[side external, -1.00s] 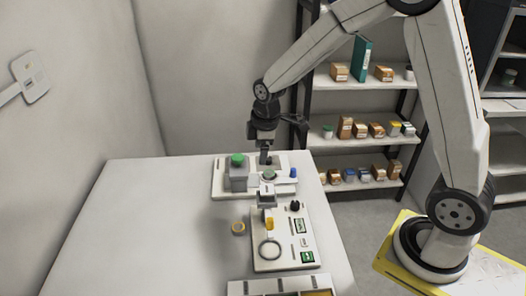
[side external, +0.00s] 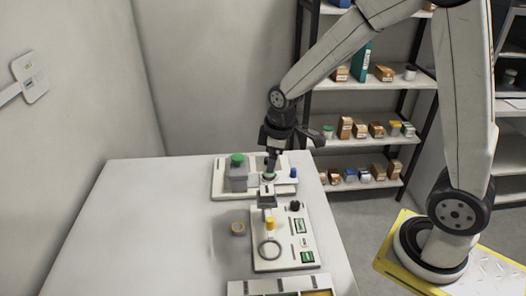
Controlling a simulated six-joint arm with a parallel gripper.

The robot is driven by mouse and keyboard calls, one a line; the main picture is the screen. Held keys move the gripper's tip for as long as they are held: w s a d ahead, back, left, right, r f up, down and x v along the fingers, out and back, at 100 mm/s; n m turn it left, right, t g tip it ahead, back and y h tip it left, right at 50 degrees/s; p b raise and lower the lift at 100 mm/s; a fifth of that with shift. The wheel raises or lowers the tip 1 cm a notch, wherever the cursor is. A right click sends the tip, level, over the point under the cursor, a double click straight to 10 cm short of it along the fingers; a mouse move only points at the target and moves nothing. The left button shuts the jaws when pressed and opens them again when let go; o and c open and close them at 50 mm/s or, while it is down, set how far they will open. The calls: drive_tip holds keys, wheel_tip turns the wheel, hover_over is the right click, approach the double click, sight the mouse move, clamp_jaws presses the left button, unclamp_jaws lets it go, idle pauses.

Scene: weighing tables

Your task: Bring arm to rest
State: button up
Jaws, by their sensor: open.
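My gripper (side external: 271,168) points down over the far end of the white table (side external: 150,215), above the right part of a white board (side external: 221,188). Its fingertips are small and dark here, close to a round grey-green piece (side external: 268,177) on that board. I cannot tell whether they touch it. No held object shows. My arm reaches in from the upper right.
A grey block with a green knob (side external: 237,160) and a blue piece (side external: 293,173) stand on the far board. A nearer panel (side external: 285,240) carries a ring (side external: 269,250) and a yellow piece (side external: 270,223). The table's left side is clear.

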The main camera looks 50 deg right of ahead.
drive_tip(key=shift+s, duration=0.15)
drive_tip(key=s+a+m, duration=0.1)
drive_tip(key=s+m, duration=0.5)
drive_tip(key=s, duration=0.4)
drive_tip(key=shift+s+a+f+m+t, duration=0.2)
drive_tip(key=shift+a+f+m+t, duration=0.1)
drive_tip(key=shift+f+m, duration=0.1)
